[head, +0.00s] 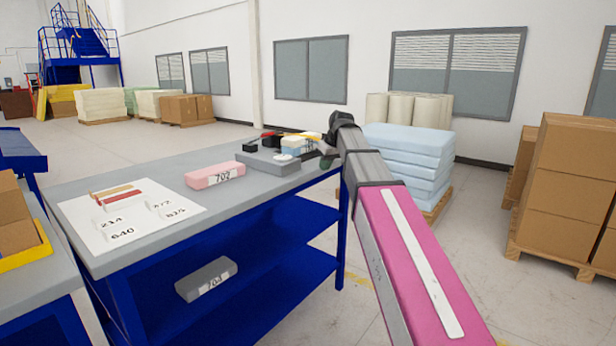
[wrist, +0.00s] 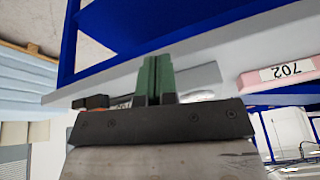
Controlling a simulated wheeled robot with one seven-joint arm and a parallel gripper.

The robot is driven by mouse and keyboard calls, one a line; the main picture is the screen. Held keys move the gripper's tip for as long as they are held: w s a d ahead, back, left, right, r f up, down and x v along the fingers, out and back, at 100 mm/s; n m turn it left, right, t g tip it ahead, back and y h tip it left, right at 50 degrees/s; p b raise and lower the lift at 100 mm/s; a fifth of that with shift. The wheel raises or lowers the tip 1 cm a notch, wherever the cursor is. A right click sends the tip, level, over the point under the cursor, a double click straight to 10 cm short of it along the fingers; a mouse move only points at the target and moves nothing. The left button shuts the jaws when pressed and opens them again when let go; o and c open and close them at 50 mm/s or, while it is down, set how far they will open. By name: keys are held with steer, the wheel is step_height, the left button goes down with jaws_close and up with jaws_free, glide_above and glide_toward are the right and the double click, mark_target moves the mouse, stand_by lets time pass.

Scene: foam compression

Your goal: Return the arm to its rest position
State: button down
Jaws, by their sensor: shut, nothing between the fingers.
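My arm (head: 415,250), pink and grey, reaches from the lower right of the head view to the right end of the workbench (head: 240,208). My gripper (head: 327,162) is mostly hidden behind the arm's end there, next to the bench edge. In the wrist view its two green fingers (wrist: 156,72) are together with nothing between them. The bench's edge and blue frame show beyond them. I cannot tell whether the fingers touch anything.
A pink foam block labelled 702 (head: 214,175) lies on the bench, beside a grey device (head: 267,163) and a white sheet (head: 130,215) with small pieces. A grey block (head: 207,279) lies on the lower shelf. Blue foam stacks (head: 410,150) and boxes (head: 565,190) stand right.

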steer(key=s+d+f+m+g+h, duration=0.15)
steer(key=s+d+f, duration=0.3)
steer(key=f, duration=0.75)
steer(key=s+d+f+m, duration=0.3)
steer(key=s+f, duration=0.3)
steer(key=f, duration=0.6)
steer(key=s+d+f+m+g+h, duration=0.1)
steer(key=s+d+f, duration=0.4)
steer(key=s+f, duration=1)
steer(key=shift+s+f+m+h, duration=0.35)
steer(key=shift+s+m+h, duration=0.15)
steer(key=shift+m, duration=0.45)
steer(key=shift+d, duration=0.1)
